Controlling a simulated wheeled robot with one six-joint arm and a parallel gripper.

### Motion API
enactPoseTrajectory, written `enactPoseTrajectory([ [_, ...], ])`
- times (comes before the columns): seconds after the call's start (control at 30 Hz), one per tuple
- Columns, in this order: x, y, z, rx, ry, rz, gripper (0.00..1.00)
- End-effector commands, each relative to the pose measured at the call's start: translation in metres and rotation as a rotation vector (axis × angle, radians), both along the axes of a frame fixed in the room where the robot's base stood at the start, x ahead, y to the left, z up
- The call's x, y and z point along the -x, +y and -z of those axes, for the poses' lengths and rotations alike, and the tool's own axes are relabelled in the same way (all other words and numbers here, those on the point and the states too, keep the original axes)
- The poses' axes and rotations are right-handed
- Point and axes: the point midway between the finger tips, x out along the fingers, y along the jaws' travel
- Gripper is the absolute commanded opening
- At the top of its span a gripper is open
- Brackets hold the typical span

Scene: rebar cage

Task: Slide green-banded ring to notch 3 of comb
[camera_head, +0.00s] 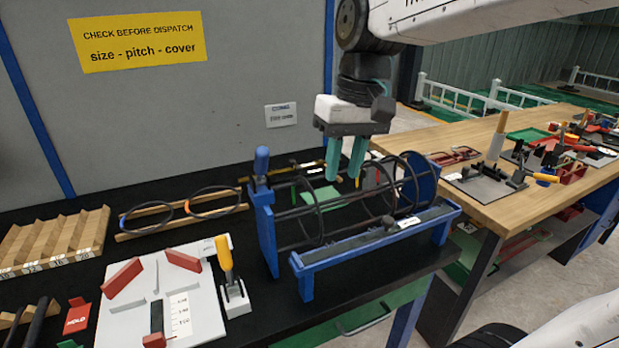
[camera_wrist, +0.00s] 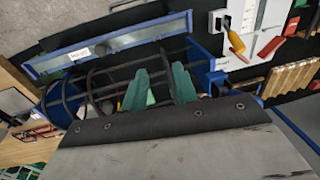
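My gripper (camera_head: 345,179) points down over the blue-ended cage frame, its two green fingers apart with nothing visible between them. They also show apart over the bars in the wrist view (camera_wrist: 160,80). Several dark rings stand around the long bars, one towards the left (camera_head: 319,215) and others towards the blue round end plate (camera_head: 424,178). I cannot make out a green band on any of them. A long blue bar with a dark strip (camera_head: 345,249) and a white label runs along the front, possibly the comb; its notches are too small to tell.
Two rings with coloured bands (camera_head: 147,217) lie on a wooden rack at left. A white board (camera_head: 185,310) with red blocks and a yellow-handled clamp (camera_head: 225,262) stand in front left. A wooden bench (camera_head: 480,205) with tools is at right.

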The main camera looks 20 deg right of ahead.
Motion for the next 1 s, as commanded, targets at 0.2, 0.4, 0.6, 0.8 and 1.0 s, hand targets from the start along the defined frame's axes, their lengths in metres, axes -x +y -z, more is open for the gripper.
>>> enactPoseTrajectory([
  [0.2,-0.066,0.0,-0.008,-0.058,0.031,-0.004,0.29],
  [0.4,-0.081,0.003,0.0,-0.074,0.037,-0.007,0.29],
  [0.6,-0.08,0.01,0.031,-0.073,0.038,-0.008,0.29],
  [0.8,-0.08,0.015,0.058,-0.072,0.037,-0.009,0.29],
  [1.0,-0.08,0.017,0.068,-0.072,0.035,-0.008,0.29],
])
